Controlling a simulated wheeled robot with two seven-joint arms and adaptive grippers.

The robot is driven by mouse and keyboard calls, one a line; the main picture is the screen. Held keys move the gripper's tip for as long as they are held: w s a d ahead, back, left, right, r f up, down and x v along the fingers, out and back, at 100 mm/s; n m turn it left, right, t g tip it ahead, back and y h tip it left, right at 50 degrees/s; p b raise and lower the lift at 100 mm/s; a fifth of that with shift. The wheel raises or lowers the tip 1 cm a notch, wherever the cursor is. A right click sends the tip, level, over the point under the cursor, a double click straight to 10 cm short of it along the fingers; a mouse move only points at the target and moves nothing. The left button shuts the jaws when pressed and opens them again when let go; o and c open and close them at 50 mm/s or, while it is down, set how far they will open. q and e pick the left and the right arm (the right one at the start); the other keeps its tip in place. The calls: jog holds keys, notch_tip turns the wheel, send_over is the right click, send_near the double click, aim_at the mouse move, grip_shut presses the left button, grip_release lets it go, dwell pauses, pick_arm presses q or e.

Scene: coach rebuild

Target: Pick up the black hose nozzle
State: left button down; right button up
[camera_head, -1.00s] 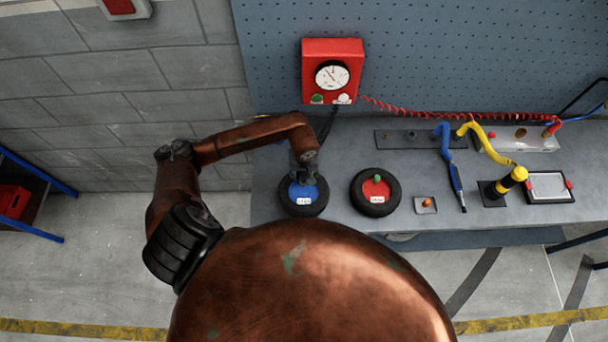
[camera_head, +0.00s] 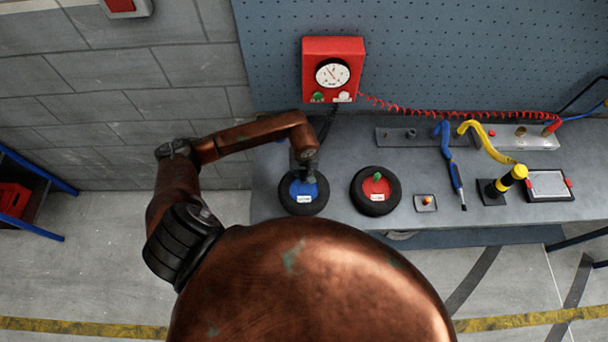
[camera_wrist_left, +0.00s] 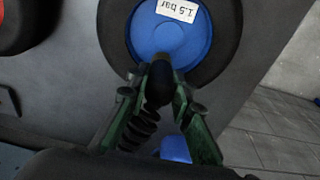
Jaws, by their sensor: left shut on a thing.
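The black hose nozzle (camera_wrist_left: 158,84) is between the green fingers of my left gripper in the left wrist view, and a coiled black hose (camera_wrist_left: 138,130) trails behind it. My left gripper (camera_wrist_left: 160,88) is shut on the nozzle. In the head view my left gripper (camera_head: 306,176) is over the tyre with the blue hub (camera_head: 303,189), where the nozzle is too small to make out. In the left wrist view the nozzle's tip points toward the blue hub (camera_wrist_left: 165,38), labelled 1.5 bar. I cannot tell whether they touch. My right gripper is not in view.
A tyre with a red hub (camera_head: 376,188) lies to the right on the grey bench (camera_head: 340,205). A red gauge box (camera_head: 334,48) hangs on the pegboard behind.

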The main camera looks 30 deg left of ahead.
pick_arm(q)
jog(key=shift+w+r+b, duration=0.15)
jog(key=shift+r+b, duration=0.2)
jog(key=shift+r, duration=0.05)
notch_tip(320, 180, up, 2)
jog(key=shift+r+b, duration=0.1)
jog(key=shift+b, duration=0.75)
jog(key=s+d+r+b, duration=0.1)
jog(key=s+d+r, duration=0.2)
jog(key=s+r, duration=0.3)
jog(key=s+d+r+b, duration=0.2)
jog(key=s+d+r, duration=0.2)
jog(key=s+r, duration=0.2)
jog(key=shift+d+r, duration=0.15)
jog(key=shift+r, duration=1.2)
jog(key=shift+s, duration=0.1)
